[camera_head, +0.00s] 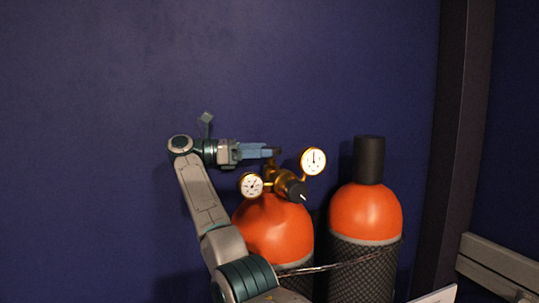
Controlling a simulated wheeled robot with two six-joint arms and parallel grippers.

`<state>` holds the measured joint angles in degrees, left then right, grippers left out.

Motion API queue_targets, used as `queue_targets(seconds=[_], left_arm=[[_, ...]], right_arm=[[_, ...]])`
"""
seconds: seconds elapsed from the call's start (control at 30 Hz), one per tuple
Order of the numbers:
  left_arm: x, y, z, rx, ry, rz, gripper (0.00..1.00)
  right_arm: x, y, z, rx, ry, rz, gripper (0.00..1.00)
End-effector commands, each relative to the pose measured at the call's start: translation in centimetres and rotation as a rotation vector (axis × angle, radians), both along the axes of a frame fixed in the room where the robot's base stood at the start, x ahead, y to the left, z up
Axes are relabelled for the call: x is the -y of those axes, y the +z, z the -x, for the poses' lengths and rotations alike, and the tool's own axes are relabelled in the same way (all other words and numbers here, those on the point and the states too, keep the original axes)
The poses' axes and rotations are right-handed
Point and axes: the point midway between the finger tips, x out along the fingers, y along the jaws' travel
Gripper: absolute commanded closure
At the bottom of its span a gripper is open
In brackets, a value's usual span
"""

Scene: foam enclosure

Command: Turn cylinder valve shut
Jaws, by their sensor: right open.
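An orange gas cylinder (272,232) stands upright in the lower middle of the head view. A brass regulator (278,177) sits on its top, with two round white gauges, one lower left (251,186) and one upper right (313,161). A black knob (297,191) faces the front of the regulator. My right gripper (274,152) points right at the top of the cylinder, at the height of the valve. It is open, its fingers side-on. Its fingertips overlap the valve top, which is mostly hidden; I cannot tell whether they touch it. My left gripper is not in view.
A second orange cylinder (366,213) with a black cap (369,160) stands to the right. A chain (335,265) runs across both cylinders. A dark upright post (462,120) and a grey rail (500,268) are at the right. The blue wall behind is bare.

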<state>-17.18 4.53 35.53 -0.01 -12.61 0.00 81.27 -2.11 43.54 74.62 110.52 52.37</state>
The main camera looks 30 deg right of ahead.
Motion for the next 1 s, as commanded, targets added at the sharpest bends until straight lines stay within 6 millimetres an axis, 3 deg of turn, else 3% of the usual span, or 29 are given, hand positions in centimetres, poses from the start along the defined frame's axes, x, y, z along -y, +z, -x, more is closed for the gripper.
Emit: queue_targets(seconds=[0.1, 0.33, 1.0], left_arm=[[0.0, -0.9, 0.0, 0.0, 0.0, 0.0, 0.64], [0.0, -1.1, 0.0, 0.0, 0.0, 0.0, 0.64], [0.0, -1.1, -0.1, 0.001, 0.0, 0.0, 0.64]], right_arm=[[-1.8, -0.1, -0.7, -0.002, 0.002, 0.001, 0.3], [-3.5, 0.0, -1.5, 0.0, 0.0, 0.001, 0.3], [-3.8, 0.1, -1.6, 0.0, 0.0, 0.001, 0.3]])
